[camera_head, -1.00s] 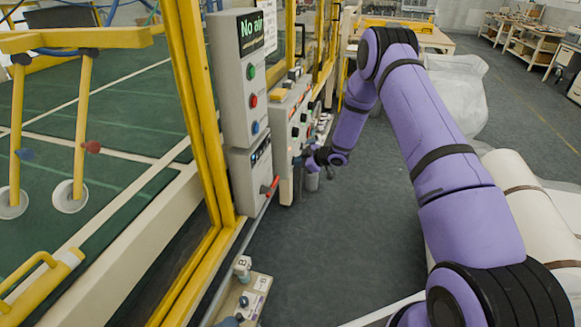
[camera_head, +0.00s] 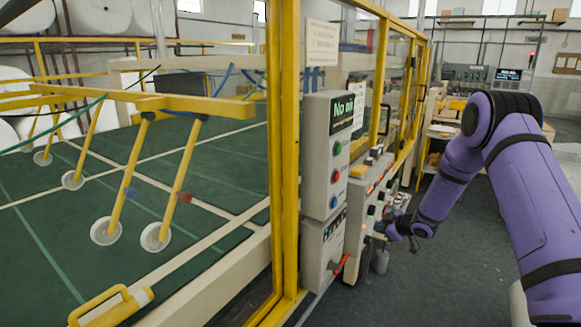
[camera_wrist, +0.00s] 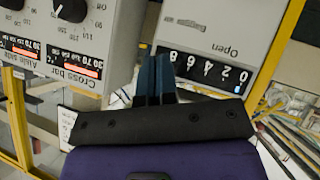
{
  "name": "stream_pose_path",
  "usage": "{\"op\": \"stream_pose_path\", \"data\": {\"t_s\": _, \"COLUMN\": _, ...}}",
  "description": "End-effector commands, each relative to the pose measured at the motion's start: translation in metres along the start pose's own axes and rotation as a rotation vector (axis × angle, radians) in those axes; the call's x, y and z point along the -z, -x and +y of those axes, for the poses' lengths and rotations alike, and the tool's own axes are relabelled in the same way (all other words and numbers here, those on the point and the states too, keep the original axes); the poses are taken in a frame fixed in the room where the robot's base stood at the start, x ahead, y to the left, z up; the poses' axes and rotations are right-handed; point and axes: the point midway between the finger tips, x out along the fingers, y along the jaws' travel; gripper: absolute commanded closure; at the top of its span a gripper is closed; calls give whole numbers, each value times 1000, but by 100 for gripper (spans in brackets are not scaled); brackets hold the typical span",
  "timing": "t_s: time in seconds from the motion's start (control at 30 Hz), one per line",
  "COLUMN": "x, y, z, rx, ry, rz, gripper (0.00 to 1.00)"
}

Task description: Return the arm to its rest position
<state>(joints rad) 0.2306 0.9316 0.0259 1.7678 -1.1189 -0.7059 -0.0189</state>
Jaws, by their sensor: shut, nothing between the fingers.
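My purple arm (camera_head: 535,185) reaches in from the right of the head view and bends down toward the grey control cabinets. My gripper (camera_head: 381,228) is small there, close in front of the knob panel (camera_head: 368,190); I cannot tell from this view whether it touches. In the wrist view my gripper (camera_wrist: 153,73) has its two dark blue fingers together, with nothing between them. The fingers point at a grey panel (camera_wrist: 215,40) with a digit counter and the word "Open", seen upside down.
A grey box (camera_head: 327,155) with a "No air" display and coloured buttons stands left of the gripper. Below it is a box with a red handle (camera_head: 342,264). A yellow frame post (camera_head: 285,150) borders the green table (camera_head: 215,180). Grey floor (camera_head: 440,270) is open below the arm.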

Motion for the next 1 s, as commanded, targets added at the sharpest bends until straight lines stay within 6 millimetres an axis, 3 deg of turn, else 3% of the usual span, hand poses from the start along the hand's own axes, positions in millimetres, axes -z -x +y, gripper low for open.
{"op": "stream_pose_path", "data": {"t_s": 0.03, "x": 18, "y": 14, "z": 12, "rx": -31, "ry": 1, "rz": -24, "gripper": 100}}
{"op": "stream_pose_path", "data": {"t_s": 0.23, "x": 70, "y": 69, "z": 44, "rx": -146, "ry": -36, "rz": -136, "gripper": 100}}
{"op": "stream_pose_path", "data": {"t_s": 0.5, "x": 132, "y": 155, "z": 60, "rx": -279, "ry": -122, "rz": -267, "gripper": 100}}
{"op": "stream_pose_path", "data": {"t_s": 0.77, "x": 181, "y": 243, "z": 48, "rx": -378, "ry": -240, "rz": -371, "gripper": 100}}
{"op": "stream_pose_path", "data": {"t_s": 1.0, "x": 212, "y": 323, "z": 14, "rx": -435, "ry": -372, "rz": -447, "gripper": 100}}
